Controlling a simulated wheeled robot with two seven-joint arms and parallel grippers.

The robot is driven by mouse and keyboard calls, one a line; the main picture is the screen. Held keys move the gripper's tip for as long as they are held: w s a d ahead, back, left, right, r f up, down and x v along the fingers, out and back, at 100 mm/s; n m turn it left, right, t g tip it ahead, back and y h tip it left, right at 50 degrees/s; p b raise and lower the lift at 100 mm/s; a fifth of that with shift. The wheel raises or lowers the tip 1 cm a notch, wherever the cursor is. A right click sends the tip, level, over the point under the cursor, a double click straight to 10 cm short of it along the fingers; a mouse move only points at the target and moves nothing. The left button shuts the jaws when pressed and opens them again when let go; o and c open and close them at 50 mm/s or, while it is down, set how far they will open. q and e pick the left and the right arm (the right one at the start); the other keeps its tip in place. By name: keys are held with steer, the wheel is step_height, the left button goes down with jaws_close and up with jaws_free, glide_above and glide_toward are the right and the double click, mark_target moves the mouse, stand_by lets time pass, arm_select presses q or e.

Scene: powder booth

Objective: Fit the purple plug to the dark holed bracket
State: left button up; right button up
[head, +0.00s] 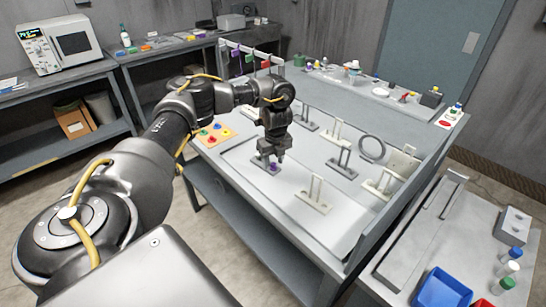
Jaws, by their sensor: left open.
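My left gripper (271,157) is open and points down over the near left part of the booth table. The purple plug (274,167) is just below its fingertips. It is at the dark holed bracket (261,163), which stands on the table and is partly hidden by the gripper. At this size I cannot tell whether the plug is fully seated in a hole. My right gripper is out of view.
A tan board (214,136) with coloured plugs lies left of the gripper. Pale brackets (315,196), another dark bracket (342,162) and a grey ring (372,148) stand to the right. Coloured tags hang from a rail behind my arm. The table's front is clear.

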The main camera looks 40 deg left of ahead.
arm_select(q)
step_height(320, 180, up, 11)
steer(key=d+p, duration=0.1)
steer(key=shift+s+f, duration=0.15)
steer(key=shift+s, duration=0.1)
steer(key=shift+p, duration=0.3)
stand_by(0.4)
